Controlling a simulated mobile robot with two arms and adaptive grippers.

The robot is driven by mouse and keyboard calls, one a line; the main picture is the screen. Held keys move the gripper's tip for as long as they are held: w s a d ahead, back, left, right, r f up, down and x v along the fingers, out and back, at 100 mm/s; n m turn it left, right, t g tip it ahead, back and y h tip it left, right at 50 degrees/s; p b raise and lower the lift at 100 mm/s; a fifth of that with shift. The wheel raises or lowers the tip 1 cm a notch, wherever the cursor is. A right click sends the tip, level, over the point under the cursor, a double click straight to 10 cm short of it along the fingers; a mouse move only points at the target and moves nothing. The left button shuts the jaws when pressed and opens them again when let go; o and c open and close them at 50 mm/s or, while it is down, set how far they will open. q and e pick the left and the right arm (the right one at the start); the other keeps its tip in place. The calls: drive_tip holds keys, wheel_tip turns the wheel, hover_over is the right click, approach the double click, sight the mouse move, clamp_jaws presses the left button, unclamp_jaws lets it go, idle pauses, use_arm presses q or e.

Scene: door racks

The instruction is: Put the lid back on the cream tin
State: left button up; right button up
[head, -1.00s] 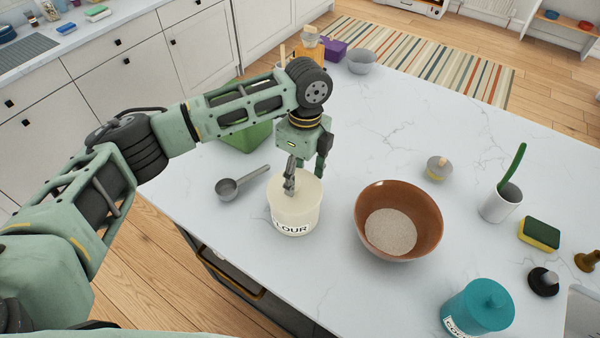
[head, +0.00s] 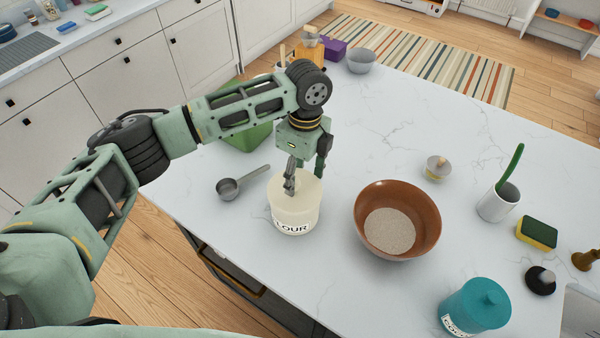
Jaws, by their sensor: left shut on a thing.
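The cream tin (head: 294,222) stands upright on the marble worktop near its front left edge, with dark "FLOUR" lettering low on its side. Its cream lid (head: 309,187) is at the tin's mouth and looks level; I cannot tell whether it is fully seated. My left gripper (head: 290,186) points down from above and is shut on the lid, its fingers at the lid's middle. The fingers hide the part they grip. My right gripper is out of view.
A brown bowl of pale grains (head: 397,220) stands right of the tin, and a metal scoop (head: 229,188) lies to its left. A teal canister (head: 475,308) is at the front right. A green box (head: 250,137) sits behind my arm.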

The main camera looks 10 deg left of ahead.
use_arm(q)
drive_tip(key=o, duration=1.1)
drive_tip(key=shift+o, duration=0.4)
drive_tip(key=o, duration=0.4)
drive_tip(key=shift+r+p, duration=1.4)
drive_tip(key=shift+p, duration=0.05)
drive_tip(key=shift+r, duration=2.1)
